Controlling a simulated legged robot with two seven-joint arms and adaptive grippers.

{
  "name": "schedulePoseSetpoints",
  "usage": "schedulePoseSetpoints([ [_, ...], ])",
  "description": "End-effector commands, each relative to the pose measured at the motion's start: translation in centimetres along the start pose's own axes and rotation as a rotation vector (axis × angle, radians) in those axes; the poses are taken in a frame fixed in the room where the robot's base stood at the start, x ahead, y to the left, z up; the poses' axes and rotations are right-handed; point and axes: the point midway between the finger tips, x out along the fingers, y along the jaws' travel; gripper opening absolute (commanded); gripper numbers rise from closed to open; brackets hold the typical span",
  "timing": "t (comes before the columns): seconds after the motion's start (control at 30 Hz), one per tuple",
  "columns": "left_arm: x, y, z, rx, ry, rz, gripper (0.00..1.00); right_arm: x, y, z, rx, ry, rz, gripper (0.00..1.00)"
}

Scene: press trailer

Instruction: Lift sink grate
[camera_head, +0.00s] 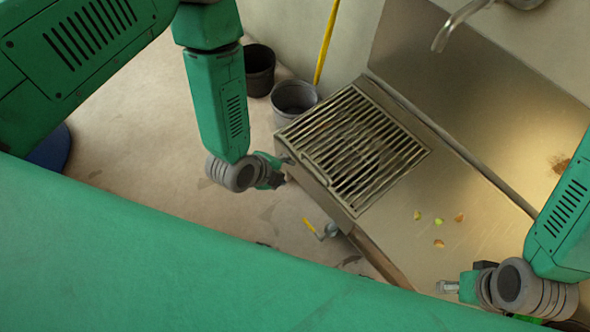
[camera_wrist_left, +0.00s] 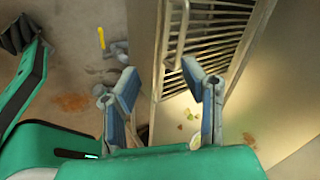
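The sink grate (camera_head: 356,148) is a square metal grille of parallel bars, lying over the left end of the steel sink counter. In the left wrist view the grate (camera_wrist_left: 208,35) is at the top right, with a loop-like bar (camera_wrist_left: 177,35) along its near edge. My left gripper (camera_head: 280,168) is beside the grate's left edge in the head view. In the left wrist view its fingers (camera_wrist_left: 160,75) are spread apart with nothing between them. My right gripper (camera_head: 447,287) is at the counter's lower right, apart from the grate; its fingers are too small to judge.
Several food scraps (camera_head: 439,221) lie on the steel counter (camera_head: 470,180) right of the grate. A faucet (camera_head: 460,20) hangs at the top. Two dark buckets (camera_head: 294,97) stand on the floor behind the grate, near a yellow pole (camera_head: 326,40). A yellow-handled valve (camera_head: 318,229) sits below the counter's front.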

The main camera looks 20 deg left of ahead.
Motion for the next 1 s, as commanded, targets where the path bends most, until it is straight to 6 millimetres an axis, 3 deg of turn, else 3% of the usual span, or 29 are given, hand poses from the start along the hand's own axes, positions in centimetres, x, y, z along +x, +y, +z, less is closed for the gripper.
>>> schedulePoseSetpoints([
  [0.1, 2.2, -1.1, -1.1, 0.187, 0.021, -0.058, 0.38, 1.0, 0.0, 0.1, 0.001, -0.002, 0.000, 0.40],
  [0.23, 3.1, -1.8, -1.4, 0.284, 0.027, -0.089, 0.38, 1.3, 0.0, 0.2, 0.001, -0.002, 0.001, 0.40],
  [0.47, 5.0, -2.0, -1.2, 0.299, 0.028, -0.095, 0.38, 2.9, 0.0, 0.2, 0.001, -0.002, 0.001, 0.40],
  [1.0, 11.4, -2.5, -1.6, 0.301, 0.028, -0.094, 0.38, 8.3, 0.0, 0.5, 0.001, -0.001, 0.000, 0.40],
])
